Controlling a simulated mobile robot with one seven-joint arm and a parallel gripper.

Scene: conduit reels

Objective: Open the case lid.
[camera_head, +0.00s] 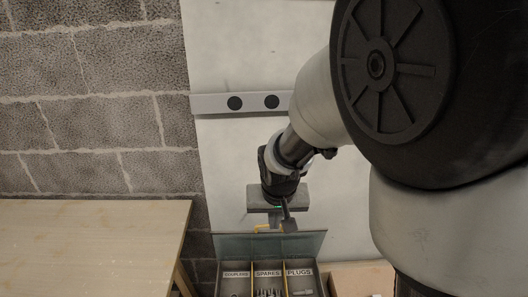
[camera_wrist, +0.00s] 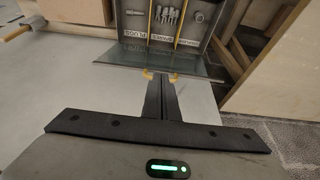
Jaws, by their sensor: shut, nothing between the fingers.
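The case (camera_head: 243,282) is at the bottom centre of the head view, with its compartments uncovered. Its grey, glassy lid (camera_head: 245,244) stands raised along the far side. In the wrist view the case appears at the top, with the lid (camera_wrist: 125,68) as a flared strip towards my gripper. A yellow handle (camera_head: 262,228) shows at the lid's far edge; its two ends show on either side of my fingertips in the wrist view (camera_wrist: 147,74). My gripper (camera_wrist: 161,78) is shut and empty, behind the lid at the handle. I cannot tell whether it touches.
The compartments hold small metal parts and carry labels, among them SPARES and PLUGS. A wooden table (camera_head: 85,245) stands at the left. A pale wall panel with a grey rail (camera_head: 215,103) is behind. A wooden box (camera_head: 362,280) is right of the case.

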